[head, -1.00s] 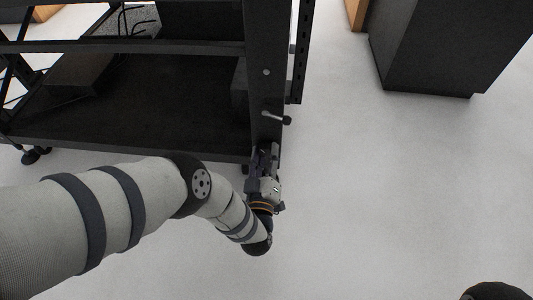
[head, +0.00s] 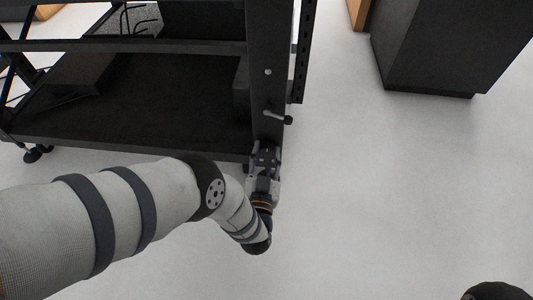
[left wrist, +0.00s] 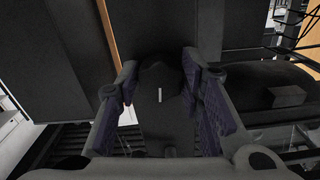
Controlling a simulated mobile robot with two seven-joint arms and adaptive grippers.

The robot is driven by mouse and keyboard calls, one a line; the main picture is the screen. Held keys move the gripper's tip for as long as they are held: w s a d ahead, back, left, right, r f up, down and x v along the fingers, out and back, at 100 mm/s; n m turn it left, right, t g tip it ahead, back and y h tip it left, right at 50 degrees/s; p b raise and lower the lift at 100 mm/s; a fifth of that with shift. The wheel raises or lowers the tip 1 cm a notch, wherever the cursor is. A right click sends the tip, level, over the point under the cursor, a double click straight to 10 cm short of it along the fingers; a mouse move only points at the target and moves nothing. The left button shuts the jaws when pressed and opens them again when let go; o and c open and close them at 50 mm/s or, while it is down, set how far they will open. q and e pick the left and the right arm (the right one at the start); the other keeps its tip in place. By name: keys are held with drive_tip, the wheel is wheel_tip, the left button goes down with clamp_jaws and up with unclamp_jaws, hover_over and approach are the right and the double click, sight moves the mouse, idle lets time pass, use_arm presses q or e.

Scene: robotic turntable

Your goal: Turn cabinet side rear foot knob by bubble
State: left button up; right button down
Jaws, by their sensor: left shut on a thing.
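My left gripper (head: 265,152) is at the foot of the black cabinet frame's near corner post (head: 267,85). In the left wrist view its two dark-padded fingers (left wrist: 160,72) stand on either side of a dark, rounded knob (left wrist: 160,115) with a small pale mark. The gripper is shut on this knob, though exact finger contact is hard to make out in the dark picture. In the head view the gripper hides the knob. I cannot make out a bubble level in either view. My right gripper is not in view.
A small lever handle (head: 280,117) sticks out from the post just above my gripper. The cabinet's dark lower shelf (head: 150,110) lies to the left. A large black cabinet (head: 430,50) stands at the upper right. The pale floor (head: 390,180) between is clear.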

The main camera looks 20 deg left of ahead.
use_arm(q)
drive_tip(key=shift+m, duration=0.4)
drive_tip(key=o, duration=1.1)
drive_tip(key=v, duration=1.2)
drive_tip(key=shift+r, duration=0.1)
